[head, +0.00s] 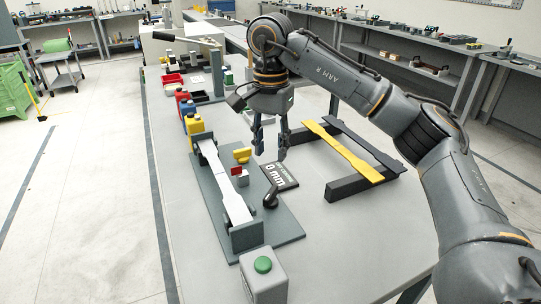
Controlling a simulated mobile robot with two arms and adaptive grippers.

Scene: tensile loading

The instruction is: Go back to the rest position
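My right gripper (270,155) hangs from the arm that comes in from the right, its fingers pointing down above the bench. The two fingers are apart with nothing visible between them, so it is open. It is over the gap between the grey test fixture (281,238) and the dark rack (346,187). A white dog-bone specimen (222,183) lies along the fixture, and a yellow dog-bone specimen (345,150) lies across the rack, both clear of the gripper. My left gripper is not in view.
A display reading 0 mm (279,177) is below the gripper. A box with a green button (263,265) stands at the bench's near edge. Yellow, blue and red bottles (194,124) line the left side. The bench (345,250) is bare at the front right.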

